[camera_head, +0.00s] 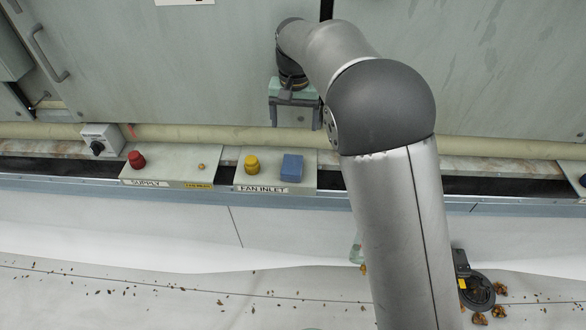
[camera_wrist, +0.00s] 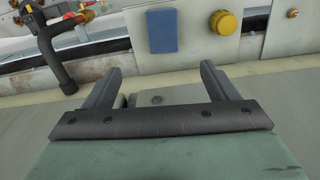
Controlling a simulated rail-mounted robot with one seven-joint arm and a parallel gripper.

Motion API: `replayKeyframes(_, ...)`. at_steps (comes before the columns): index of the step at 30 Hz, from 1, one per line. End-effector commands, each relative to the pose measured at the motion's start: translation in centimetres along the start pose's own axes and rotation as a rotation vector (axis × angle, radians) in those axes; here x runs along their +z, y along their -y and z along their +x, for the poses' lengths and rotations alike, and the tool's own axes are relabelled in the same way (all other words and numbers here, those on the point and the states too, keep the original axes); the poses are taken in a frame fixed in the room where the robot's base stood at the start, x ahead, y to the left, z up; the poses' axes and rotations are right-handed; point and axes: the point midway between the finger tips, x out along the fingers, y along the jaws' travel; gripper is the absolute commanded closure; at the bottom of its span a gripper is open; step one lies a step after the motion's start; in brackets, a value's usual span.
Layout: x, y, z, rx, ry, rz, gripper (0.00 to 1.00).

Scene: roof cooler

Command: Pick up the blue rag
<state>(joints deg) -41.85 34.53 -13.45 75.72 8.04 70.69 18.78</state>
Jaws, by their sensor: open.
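The blue rag (camera_head: 292,167) is a small flat blue rectangle on the right part of the FAN INLET plate (camera_head: 252,183), right of a yellow knob (camera_head: 251,165). In the wrist view the rag (camera_wrist: 162,31) lies ahead of the fingers, near the top middle, with the yellow knob (camera_wrist: 224,22) to its right. My gripper (camera_head: 295,122) hangs above and behind the plate, in front of the grey-green panel. Its two fingers also show in the wrist view (camera_wrist: 162,80); they are spread apart with nothing between them. The gripper is clear of the rag.
The SUPPLY plate (camera_head: 168,177) with a red knob (camera_head: 136,159) lies to the left. A grey switch box (camera_head: 101,139) stands farther left. A beige pipe (camera_head: 205,133) runs behind the plates. A black bent pipe (camera_wrist: 57,57) is left of the fingers in the wrist view.

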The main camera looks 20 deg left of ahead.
Motion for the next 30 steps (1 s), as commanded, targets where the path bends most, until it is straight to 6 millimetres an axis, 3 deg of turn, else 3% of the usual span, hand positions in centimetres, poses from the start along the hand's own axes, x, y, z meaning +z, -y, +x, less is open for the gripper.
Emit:
replayKeyframes(13, 0.1, -0.1, 9.3, 0.003, 0.003, 0.001, 0.2)
replayKeyframes(25, 0.2, 0.1, 12.4, 0.002, 0.002, -0.001, 0.2)
replayKeyframes(30, 0.4, 0.4, 14.9, 0.003, 0.002, 0.0, 0.2)
